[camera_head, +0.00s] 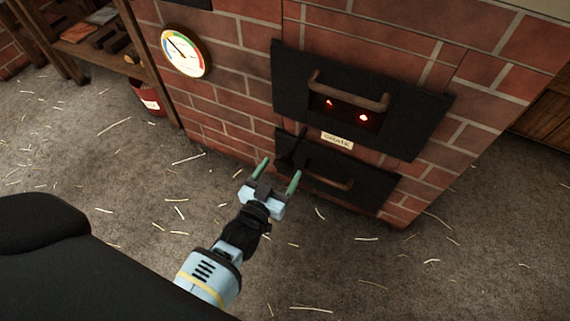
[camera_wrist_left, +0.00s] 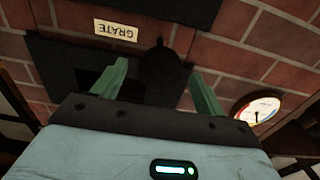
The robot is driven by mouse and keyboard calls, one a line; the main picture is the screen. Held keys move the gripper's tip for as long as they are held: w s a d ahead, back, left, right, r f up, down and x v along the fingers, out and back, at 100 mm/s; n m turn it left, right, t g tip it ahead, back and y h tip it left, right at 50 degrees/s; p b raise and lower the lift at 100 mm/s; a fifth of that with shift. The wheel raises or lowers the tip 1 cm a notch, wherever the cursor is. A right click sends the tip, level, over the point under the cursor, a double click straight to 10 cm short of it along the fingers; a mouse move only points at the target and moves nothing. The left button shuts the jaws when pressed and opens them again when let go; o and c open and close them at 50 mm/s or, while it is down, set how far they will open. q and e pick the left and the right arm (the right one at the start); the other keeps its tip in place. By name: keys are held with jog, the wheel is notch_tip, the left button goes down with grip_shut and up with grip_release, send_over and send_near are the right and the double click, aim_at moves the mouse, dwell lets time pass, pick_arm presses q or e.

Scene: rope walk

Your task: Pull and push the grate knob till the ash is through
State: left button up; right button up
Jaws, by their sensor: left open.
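The grate knob (camera_wrist_left: 161,66) is a dark, rounded knob in the left wrist view, beside the cream GRATE label (camera_wrist_left: 116,30). In the head view the knob (camera_head: 285,161) is hard to make out against the black lower door (camera_head: 365,180), at its left side. My left gripper (camera_head: 280,168) is open, its green fingers pointing at the knob. In the left wrist view the knob appears between the two fingers, and I cannot tell whether they touch it. The ash is not visible. My right gripper is not in view.
The black upper door (camera_head: 420,125) has a brown handle and a window with red glowing spots. A round gauge (camera_head: 186,51) hangs on the brick wall. A wooden shelf (camera_head: 112,62) and a red bucket (camera_head: 148,97) stand at left. The floor, strewn with straw, is otherwise open.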

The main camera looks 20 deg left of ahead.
aim_at(282, 167)
pick_arm(q)
jog(key=shift+w+b, duration=0.45)
jog(key=shift+w, duration=1.15)
